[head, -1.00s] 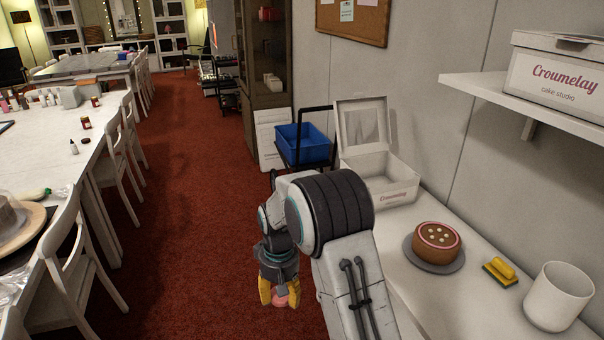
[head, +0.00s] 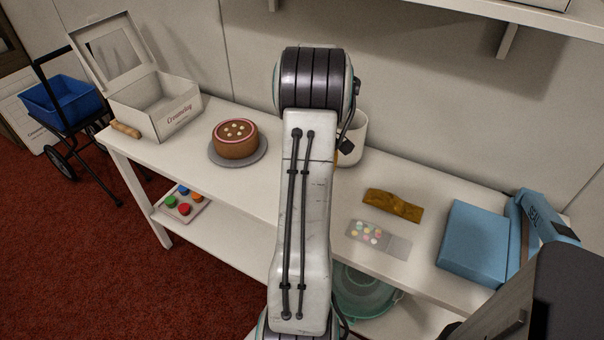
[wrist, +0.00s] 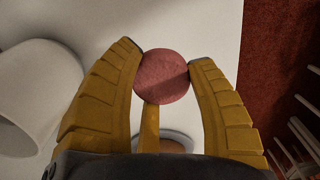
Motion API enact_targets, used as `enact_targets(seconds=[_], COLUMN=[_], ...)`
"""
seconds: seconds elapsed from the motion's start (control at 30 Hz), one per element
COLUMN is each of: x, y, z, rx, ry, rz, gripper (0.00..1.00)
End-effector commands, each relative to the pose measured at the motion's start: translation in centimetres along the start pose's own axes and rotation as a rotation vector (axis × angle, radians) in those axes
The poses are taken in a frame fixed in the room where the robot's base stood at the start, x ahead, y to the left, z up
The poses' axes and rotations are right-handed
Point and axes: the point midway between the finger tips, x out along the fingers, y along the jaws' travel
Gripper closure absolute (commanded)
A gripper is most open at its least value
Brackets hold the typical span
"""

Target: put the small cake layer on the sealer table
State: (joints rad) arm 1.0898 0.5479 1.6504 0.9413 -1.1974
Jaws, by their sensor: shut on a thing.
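The small cake layer is a pinkish-red disc (wrist: 161,80) between the yellow fingertips of my gripper (wrist: 164,58) in the wrist view. My gripper is shut on it, and white tabletop shows beyond it. In the head view my gripper and the layer are hidden behind my raised arm. A long white table (head: 240,183) stands against the wall. A blue device marked SEAL (head: 540,222) stands at its right end, so I take this as the sealer table.
On the table are an open white cake box (head: 160,108), a brown cake (head: 235,146) on a grey disc, a white cup (head: 354,140), a brown cloth (head: 393,205), a clear packet of coloured dots (head: 372,236) and a blue box (head: 472,243). Bare tabletop lies between the cake and my arm.

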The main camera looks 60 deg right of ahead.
Motion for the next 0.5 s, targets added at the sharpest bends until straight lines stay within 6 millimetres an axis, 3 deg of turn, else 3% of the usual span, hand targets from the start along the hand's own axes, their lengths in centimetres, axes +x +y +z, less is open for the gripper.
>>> enact_targets(seconds=[0.03,0.2,0.4,0.5], x=[0.0,-0.3,-0.6,-0.8], y=[1.1,2.9,3.2,3.1], z=[3.0,10.9,17.6,19.7], rx=[0.008,-0.013,-0.034,-0.043], ry=[0.000,0.000,-0.001,-0.001], rz=[0.001,0.001,0.002,0.001], gripper=[0.69,0.69,0.69,0.69])
